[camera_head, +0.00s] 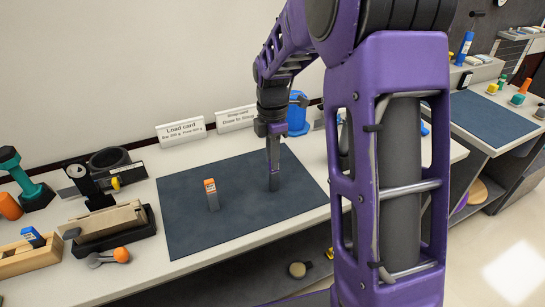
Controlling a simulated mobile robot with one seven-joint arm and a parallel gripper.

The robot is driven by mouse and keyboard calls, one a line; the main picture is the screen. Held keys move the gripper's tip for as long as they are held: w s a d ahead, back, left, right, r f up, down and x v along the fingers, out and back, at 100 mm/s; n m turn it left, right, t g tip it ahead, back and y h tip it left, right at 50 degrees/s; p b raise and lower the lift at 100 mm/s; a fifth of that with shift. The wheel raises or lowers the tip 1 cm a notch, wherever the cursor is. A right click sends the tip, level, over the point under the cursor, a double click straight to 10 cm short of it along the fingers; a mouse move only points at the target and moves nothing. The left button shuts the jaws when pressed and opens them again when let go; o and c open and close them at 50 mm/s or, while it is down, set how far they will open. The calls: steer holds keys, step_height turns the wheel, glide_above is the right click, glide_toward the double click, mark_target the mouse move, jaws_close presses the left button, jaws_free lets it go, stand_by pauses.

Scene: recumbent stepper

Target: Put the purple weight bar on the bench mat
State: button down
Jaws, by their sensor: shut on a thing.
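My gripper (273,162) points down over the right half of the dark bench mat (190,240). It is shut on a slim upright bar, which I take to be the purple weight bar (274,183). Only the bar's dark grey lower part shows clearly. Its upper part is hidden by or blends with my purple gripper. The bar's lower end is at or just above the mat; I cannot tell whether it touches.
A grey bar with an orange top (211,195) stands upright on the mat, left of my gripper. A dial gauge (91,187), a wooden block in a black tray (112,226) and a green dumbbell (23,178) are at left. A blue container (297,118) stands behind.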

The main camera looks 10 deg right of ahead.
steer(key=shift+f, duration=0.15)
steer(key=c, duration=0.8)
jaws_free()
step_height(320, 180, up, 12)
steer(key=shift+r+p, duration=0.2)
steer(key=shift+p, duration=0.95)
